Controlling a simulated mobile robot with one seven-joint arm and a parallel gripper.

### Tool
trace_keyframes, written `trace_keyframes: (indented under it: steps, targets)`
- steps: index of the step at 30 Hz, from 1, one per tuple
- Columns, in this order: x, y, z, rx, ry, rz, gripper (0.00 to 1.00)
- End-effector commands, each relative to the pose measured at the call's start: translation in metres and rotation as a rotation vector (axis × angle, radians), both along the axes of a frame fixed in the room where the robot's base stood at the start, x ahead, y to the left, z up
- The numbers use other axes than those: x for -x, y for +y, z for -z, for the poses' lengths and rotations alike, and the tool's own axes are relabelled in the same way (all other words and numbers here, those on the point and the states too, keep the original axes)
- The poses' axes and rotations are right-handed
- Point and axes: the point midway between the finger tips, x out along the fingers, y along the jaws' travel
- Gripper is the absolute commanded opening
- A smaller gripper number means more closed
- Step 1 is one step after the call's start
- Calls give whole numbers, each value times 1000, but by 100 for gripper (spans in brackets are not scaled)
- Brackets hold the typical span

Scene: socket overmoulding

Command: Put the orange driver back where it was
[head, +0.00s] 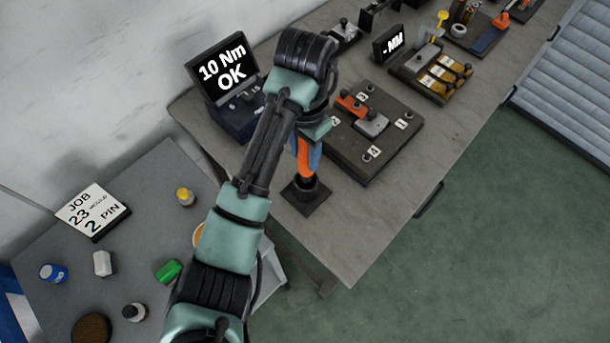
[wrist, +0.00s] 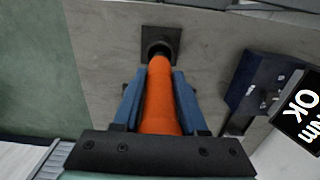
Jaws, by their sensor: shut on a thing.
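The orange driver (head: 304,158) stands upright at the near left corner of the grey bench, its lower end at a dark square holder (head: 307,196). In the wrist view the orange driver (wrist: 160,98) runs away from me toward the dark holder (wrist: 161,42). My gripper (wrist: 158,100) has its blue fingers on both sides of the orange body, shut on it. In the head view my gripper (head: 307,155) is partly hidden by my arm. The driver's tip is hidden, and I cannot tell whether it is fully seated in the holder.
A torque display (head: 222,72) reading "10 Nm OK" stands left of my arm. A dark fixture plate (head: 372,140) with orange and grey parts lies to the right. A side table (head: 130,240) with a job card (head: 92,211) and small items is at the left.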

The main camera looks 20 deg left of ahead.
Motion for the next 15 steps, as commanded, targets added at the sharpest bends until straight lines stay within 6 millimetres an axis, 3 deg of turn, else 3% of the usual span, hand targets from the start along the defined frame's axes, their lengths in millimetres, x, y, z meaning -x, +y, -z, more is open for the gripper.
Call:
trace_keyframes:
  steps: [3,15]
  targets:
    - [1,0,25,0,3,-1,0]
    - [0,1,70,-1,0,-2,0]
